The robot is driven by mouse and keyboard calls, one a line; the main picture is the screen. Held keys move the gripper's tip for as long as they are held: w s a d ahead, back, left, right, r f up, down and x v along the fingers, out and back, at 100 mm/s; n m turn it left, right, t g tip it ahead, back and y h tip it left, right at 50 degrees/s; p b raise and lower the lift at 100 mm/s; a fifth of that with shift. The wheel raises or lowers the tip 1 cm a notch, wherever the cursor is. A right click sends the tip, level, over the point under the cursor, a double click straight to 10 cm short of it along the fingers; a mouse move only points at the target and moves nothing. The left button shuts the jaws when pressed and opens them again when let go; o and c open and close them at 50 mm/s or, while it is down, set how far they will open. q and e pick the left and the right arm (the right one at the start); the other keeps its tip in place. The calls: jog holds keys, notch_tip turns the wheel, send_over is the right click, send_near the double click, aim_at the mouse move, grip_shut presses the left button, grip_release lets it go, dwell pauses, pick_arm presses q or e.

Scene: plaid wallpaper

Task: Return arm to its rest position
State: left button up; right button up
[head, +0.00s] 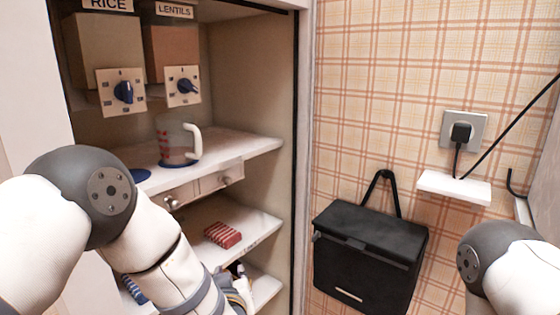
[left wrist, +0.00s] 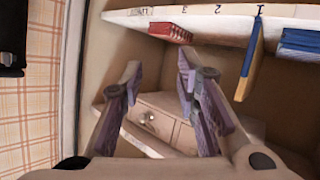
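My left arm (head: 165,245) reaches in from the left of the head view toward the open cupboard. Its gripper (head: 238,285) is low, in front of the lower shelves, and mostly hidden by the arm. In the left wrist view the left gripper (left wrist: 158,64) has its two purple-grey fingers spread apart, with nothing between them. A small drawer front with a knob (left wrist: 148,118) lies behind the fingers. Part of my right arm (head: 500,262) shows at the lower right of the head view; its gripper is out of sight.
A measuring jug (head: 178,145) stands on the middle shelf (head: 245,143) above small drawers (head: 218,180). A red striped item (head: 222,235) lies on the shelf below. The cupboard's side wall is close to my left arm. A black box (head: 370,255) hangs on the plaid wall, below a small ledge (head: 453,188).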

pick_arm(q)
jog(key=s+a+f+m+g+h, duration=0.2)
jog(key=s+a+f+g, duration=0.2)
jog(key=s+f, duration=0.75)
jog(key=s+a+f+g, duration=0.2)
jog(key=s+g, duration=0.1)
jog(key=s, duration=0.8)
jog(key=s+a+f+m+g, duration=0.1)
jog(key=s+a+f+g, duration=0.1)
jog(key=s, duration=0.8)
jog(key=s+a+f+g, duration=0.2)
jog(key=s+g, duration=0.4)
jog(key=s, duration=0.5)
jog(key=shift+s+a+f+m, duration=0.25)
jog(key=shift+s+a+m, duration=0.15)
jog(key=shift+a, duration=0.4)
jog(key=shift+w, duration=0.15)
